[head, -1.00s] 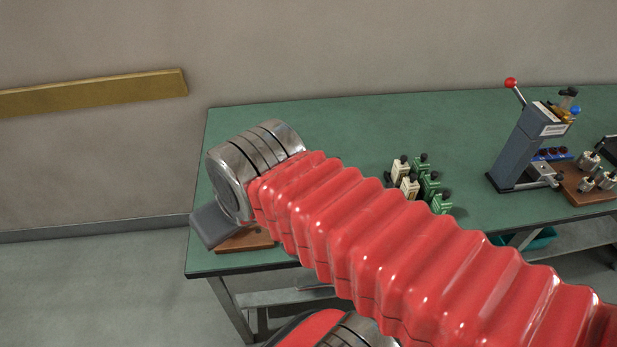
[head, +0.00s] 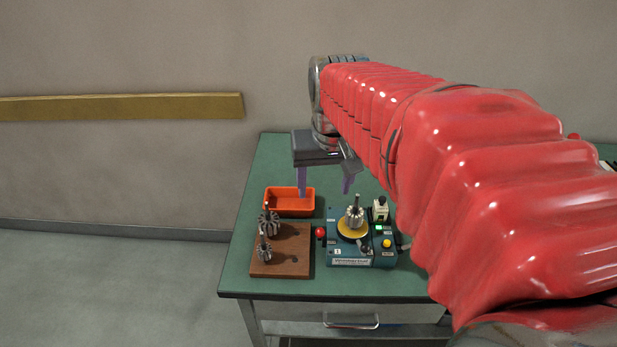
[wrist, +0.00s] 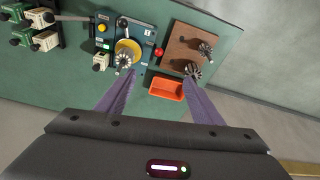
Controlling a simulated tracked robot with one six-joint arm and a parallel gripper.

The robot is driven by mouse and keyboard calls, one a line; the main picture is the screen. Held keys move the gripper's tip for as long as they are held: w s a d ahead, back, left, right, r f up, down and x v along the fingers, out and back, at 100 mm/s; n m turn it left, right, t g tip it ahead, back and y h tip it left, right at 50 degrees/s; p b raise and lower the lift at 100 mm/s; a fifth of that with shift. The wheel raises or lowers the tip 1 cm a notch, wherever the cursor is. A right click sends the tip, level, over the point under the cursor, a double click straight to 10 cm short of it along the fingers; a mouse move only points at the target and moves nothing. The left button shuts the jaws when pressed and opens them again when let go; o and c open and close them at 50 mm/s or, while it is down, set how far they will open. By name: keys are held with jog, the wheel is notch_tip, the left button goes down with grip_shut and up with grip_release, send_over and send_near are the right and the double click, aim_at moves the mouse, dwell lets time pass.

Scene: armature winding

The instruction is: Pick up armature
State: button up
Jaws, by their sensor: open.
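An armature (head: 354,214) with a metal shaft stands upright on the yellow disc of a teal winding machine (head: 350,257). Two more armatures, one (head: 269,222) behind the other (head: 264,248), stand on a brown wooden board (head: 292,264) to the left. In the wrist view, an armature (wrist: 123,61) is on the machine and others (wrist: 205,50) (wrist: 193,70) are on the board. My gripper (head: 325,190) is open and empty, with its purple fingers above the back part of the table. The fingers also show in the wrist view (wrist: 163,98), spread wide apart.
An orange bin (head: 290,201) sits behind the board, below the left finger. A red knob (head: 320,232) stands between board and machine. My arm hides the table's right part.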

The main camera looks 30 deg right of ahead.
aim_at(357, 195)
jog(key=w+d+f+m+g, duration=0.1)
jog(key=d+m, duration=0.1)
jog(key=d, duration=0.8)
jog(key=shift+w+d+f, duration=0.15)
jog(key=shift+d+f, duration=0.2)
jog(key=f, duration=0.5)
jog(key=w+f, duration=0.1)
jog(key=f, duration=0.2)
jog(key=shift+d+f, duration=0.25)
jog(key=shift+d, duration=0.15)
jog(key=shift+f, duration=0.1)
jog(key=shift+w+d+f, duration=0.15)
jog(key=shift+d+f, duration=0.05)
jog(key=shift+f, duration=1.05)
jog(key=shift+w+d+f, duration=0.1)
jog(key=shift+d+f, duration=0.05)
jog(key=shift+f, duration=1.05)
jog(key=shift+c, duration=0.6)
